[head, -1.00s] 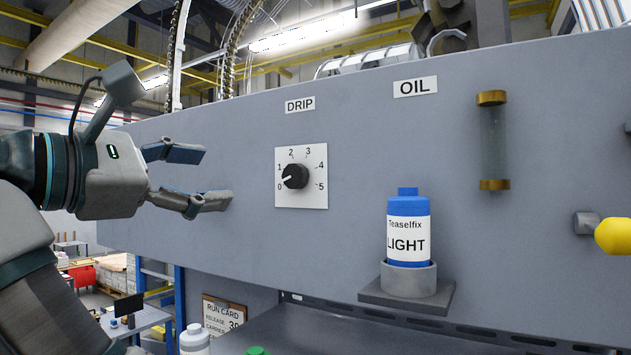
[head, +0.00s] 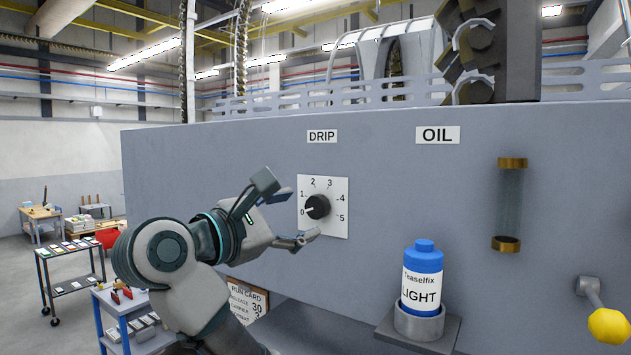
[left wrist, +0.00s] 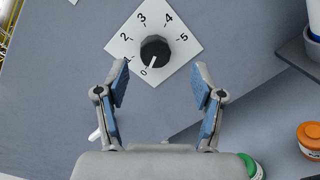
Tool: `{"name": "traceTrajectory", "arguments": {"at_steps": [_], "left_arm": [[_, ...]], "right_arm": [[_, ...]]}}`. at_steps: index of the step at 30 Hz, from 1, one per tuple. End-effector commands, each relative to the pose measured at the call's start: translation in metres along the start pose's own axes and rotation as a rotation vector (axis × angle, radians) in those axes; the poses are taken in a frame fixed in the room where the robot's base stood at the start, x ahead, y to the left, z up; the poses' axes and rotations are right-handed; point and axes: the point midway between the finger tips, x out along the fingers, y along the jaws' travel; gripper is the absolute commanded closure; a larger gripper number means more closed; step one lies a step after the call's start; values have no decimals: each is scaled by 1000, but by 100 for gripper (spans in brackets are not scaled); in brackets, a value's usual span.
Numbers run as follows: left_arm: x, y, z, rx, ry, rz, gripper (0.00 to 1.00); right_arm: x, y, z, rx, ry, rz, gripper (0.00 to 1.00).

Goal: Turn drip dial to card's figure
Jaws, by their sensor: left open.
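The black drip dial (head: 317,207) sits on a white plate (head: 338,226) marked 0 to 5, under the DRIP label (head: 322,136). Its white pointer is at 0. The dial also shows in the left wrist view (left wrist: 155,50), just beyond the fingertips. My left gripper (head: 299,216) is open with its fingers to either side of the dial's near left, empty; it also shows in the left wrist view (left wrist: 160,75). My right gripper is not in view.
A blue-capped Teaselfix LIGHT bottle (head: 422,280) stands in a grey holder (head: 418,324) right of the dial. A brass-ended glass tube (head: 509,205) and a yellow-knobbed lever (head: 608,325) are further right. The panel around the dial is clear.

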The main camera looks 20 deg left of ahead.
Motion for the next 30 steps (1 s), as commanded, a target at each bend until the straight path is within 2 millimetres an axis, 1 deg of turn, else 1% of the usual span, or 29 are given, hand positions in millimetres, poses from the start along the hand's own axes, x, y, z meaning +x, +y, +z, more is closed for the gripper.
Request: {"name": "traceTrajectory", "arguments": {"at_steps": [1, 3, 4, 6, 9, 13, 20, 21, 23, 24, 26, 27, 28, 30], "left_arm": [[14, 4, 3, -1, 4, -4, 32], [27, 4, 1, -2, 3, -4, 32], [32, 4, 0, -3, 4, -5, 32], [41, 3, -2, -3, 3, -3, 32], [51, 2, -3, -3, 2, -2, 32], [56, 0, 0, 0, 0, 0, 32], [57, -1, 1, 0, 0, 0, 32], [57, -1, 1, 1, 0, 0, 37], [58, -1, 1, 0, 1, -1, 52], [58, -1, 0, 0, 1, -1, 62], [58, -1, 0, 0, 1, -2, 77], [58, -1, -1, -1, 1, -2, 87], [58, -1, -1, -1, 1, -3, 92], [58, -1, -1, 0, 1, -5, 92]], "right_arm": [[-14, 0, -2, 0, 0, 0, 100], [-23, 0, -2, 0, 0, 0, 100], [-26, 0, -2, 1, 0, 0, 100], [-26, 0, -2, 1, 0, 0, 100], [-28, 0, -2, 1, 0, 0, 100], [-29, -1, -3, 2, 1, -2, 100], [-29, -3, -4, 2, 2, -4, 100], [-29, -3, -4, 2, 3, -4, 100], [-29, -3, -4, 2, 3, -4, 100], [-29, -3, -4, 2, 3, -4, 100], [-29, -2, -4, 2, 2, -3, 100], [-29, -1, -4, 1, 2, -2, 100], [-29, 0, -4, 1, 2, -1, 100], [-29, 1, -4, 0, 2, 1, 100]]}}
